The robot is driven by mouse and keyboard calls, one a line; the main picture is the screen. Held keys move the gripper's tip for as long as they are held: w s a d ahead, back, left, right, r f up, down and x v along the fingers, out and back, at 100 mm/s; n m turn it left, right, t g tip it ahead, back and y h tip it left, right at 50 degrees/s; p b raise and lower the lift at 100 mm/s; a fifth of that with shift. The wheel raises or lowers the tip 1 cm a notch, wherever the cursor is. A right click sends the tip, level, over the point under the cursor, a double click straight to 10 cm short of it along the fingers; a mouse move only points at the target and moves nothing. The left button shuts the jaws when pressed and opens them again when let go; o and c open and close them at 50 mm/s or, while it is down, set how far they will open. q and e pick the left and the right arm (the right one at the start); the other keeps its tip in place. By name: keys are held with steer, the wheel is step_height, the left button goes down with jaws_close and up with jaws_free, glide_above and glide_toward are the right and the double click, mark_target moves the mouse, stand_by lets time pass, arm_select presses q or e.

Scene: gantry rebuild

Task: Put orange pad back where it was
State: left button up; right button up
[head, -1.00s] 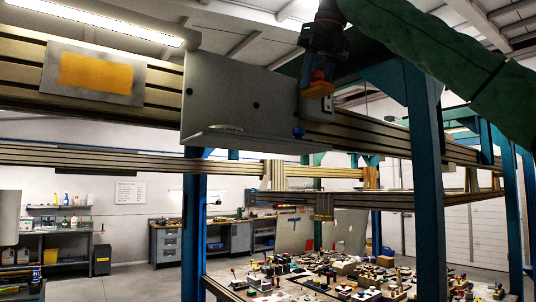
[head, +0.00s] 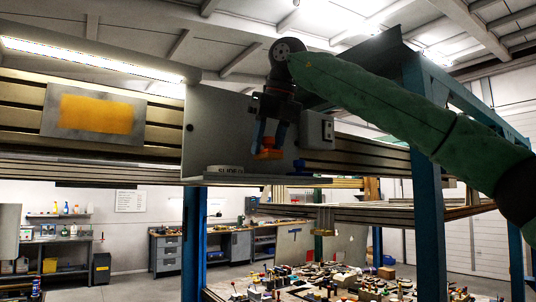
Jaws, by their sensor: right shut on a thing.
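My right gripper (head: 268,139) comes down from the upper right on its green-sleeved arm. The pad hangs in front of the upright grey plate (head: 215,125), a little above the plate's ledge (head: 240,181). A gap seems to show between pad and ledge. The fingers hide part of the pad. My left gripper is not in view.
On the ledge lie a pale round piece with dark lettering (head: 225,169) and a blue knob (head: 299,167). A grey box (head: 317,130) is right of the gripper. A metal plate with a yellow-orange patch (head: 97,113) is on the beam. A blue post (head: 427,190) stands right.

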mark_target(268, 160)
steer(key=shift+w+f+p, duration=0.15)
steer(key=shift+f+p, duration=0.2)
steer(key=shift+f, duration=0.05)
steer(key=f+p, duration=0.1)
steer(key=f, duration=0.2)
steer(key=shift+w+d+p, duration=0.15)
steer(key=shift+d+p, duration=0.05)
steer(key=shift+p, duration=0.2)
steer(key=shift+f, duration=0.1)
steer(key=shift+s+a, duration=0.1)
steer(key=shift+s, duration=0.1)
steer(key=shift+w+a+f, duration=0.1)
steer(key=shift+f, duration=0.15)
steer(key=o, duration=0.9)
steer(key=shift+r, duration=0.25)
